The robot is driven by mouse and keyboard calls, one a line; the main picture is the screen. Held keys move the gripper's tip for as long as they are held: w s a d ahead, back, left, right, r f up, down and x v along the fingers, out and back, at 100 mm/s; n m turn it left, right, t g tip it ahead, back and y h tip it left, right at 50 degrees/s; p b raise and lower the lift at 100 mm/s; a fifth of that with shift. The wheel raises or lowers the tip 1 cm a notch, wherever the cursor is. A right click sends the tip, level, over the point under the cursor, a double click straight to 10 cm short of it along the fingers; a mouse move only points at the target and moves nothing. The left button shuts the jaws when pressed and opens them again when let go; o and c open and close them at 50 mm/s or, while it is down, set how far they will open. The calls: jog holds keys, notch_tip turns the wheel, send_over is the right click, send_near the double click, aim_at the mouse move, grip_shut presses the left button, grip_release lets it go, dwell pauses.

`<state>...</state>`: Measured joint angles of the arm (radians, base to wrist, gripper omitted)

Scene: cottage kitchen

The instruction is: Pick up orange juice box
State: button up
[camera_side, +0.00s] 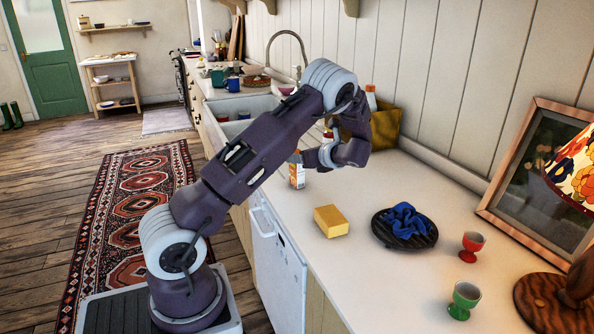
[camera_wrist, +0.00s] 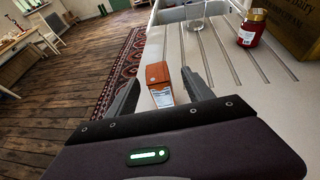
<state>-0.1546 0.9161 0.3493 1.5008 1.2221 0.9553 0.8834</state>
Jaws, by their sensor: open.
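The orange juice box (camera_side: 297,172) stands upright on the white counter, close to the front edge, left of my gripper in the side view. It is a small carton with an orange top and a pale, printed lower part. In the wrist view the carton (camera_wrist: 159,84) is between the two fingers of my gripper (camera_wrist: 163,82). The fingers are spread, with gaps on both sides of the carton. In the side view my wrist hides most of my gripper (camera_side: 311,158).
A yellow sponge (camera_side: 331,221) and a dark round trivet with a blue cloth (camera_side: 405,219) lie nearer the camera. The sink (camera_side: 240,107) is behind.

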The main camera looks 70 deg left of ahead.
jog(key=x, duration=0.3)
jog(key=shift+s+a+f, duration=0.1)
jog(key=shift+f, duration=0.05)
grip_shut()
